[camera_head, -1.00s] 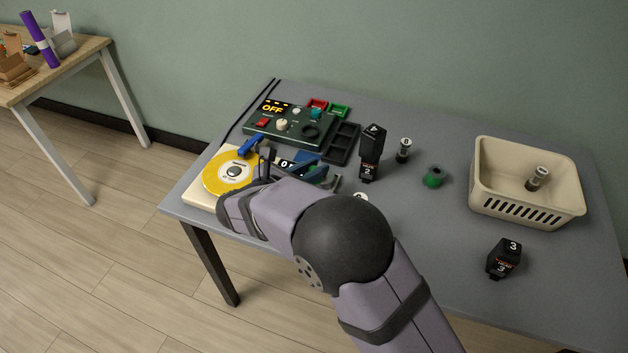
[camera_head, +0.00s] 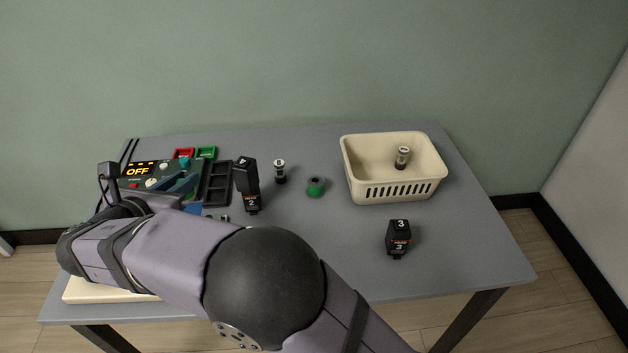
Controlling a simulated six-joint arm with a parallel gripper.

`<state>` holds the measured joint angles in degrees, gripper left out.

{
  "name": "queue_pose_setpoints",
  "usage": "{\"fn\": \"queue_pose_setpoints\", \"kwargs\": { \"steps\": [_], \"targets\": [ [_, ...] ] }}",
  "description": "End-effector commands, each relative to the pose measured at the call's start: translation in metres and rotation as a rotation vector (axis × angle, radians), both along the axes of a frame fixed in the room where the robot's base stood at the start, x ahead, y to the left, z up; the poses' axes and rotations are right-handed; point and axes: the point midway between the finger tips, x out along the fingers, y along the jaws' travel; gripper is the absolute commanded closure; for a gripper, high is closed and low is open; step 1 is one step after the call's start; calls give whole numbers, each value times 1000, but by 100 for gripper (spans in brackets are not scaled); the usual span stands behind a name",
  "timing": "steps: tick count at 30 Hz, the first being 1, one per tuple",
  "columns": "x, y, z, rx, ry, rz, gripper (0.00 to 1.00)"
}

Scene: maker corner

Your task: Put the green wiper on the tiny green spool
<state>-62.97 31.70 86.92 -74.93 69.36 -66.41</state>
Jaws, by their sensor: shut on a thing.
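The tiny green spool (camera_head: 316,189) stands upright on the grey table, left of the beige basket, with nothing seen on it. My gripper (camera_head: 182,186) is at the left, over the near part of the green control panel. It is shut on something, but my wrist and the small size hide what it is. I cannot make out the green wiper on the open table. The spool is well to the right of my gripper and apart from it.
The beige basket (camera_head: 390,190) holds a small cylinder (camera_head: 402,157). The green panel (camera_head: 132,182) reads OFF beside a black tray (camera_head: 217,183). Table ahead of the spool is clear.

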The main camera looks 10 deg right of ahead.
Motion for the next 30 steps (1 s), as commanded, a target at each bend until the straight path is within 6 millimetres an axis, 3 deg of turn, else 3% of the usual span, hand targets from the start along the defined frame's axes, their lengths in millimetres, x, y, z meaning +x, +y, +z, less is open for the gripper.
{"fn": "queue_pose_setpoints", "kwargs": {
  "steps": [11,21,24,30],
  "targets": [
    [72,-72,-5,1,1,-123,100],
    [155,-205,-5,1,-4,-299,100],
    [169,-240,-5,0,-5,-339,100],
    [184,-283,-3,-3,-9,-387,100]
  ]
}}
